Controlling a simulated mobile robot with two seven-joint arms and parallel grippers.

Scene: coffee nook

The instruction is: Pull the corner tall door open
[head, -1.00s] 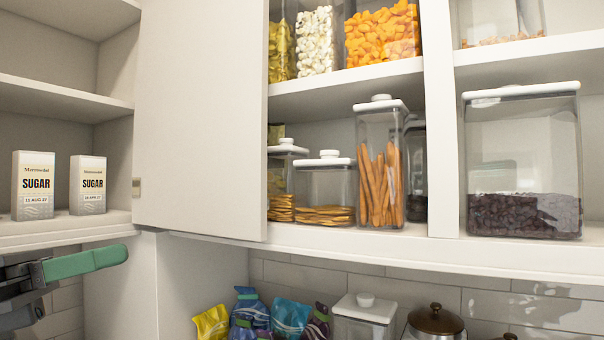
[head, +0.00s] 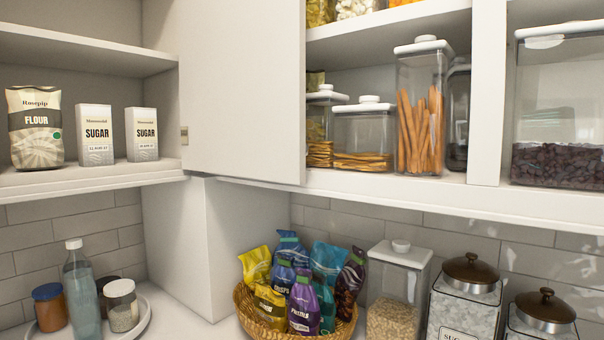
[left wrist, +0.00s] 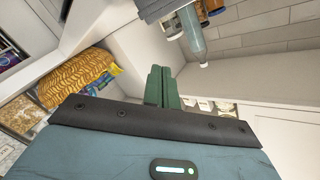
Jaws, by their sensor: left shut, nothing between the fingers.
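A tall white corner panel (head: 172,240) stands on the counter below the upper cabinets, between the bottle and the snack basket. It looks closed, and I see no handle on it. Above it a large flat white door (head: 243,90) hangs between the left shelves and the right shelves, with a small metal fitting at its left edge. I cannot tell which of the two is the corner tall door. My left gripper (left wrist: 163,75), with green fingers, is shut and empty in the left wrist view, with pale panels beyond it. Neither gripper shows in the head view.
A glass bottle (head: 81,290) and jars stand on a round tray (head: 148,312) at the left. A wicker basket (head: 243,315) of snack bags and several canisters (head: 465,300) crowd the counter at right. Flour (head: 35,128) and sugar (head: 95,135) packs stand on the left shelf.

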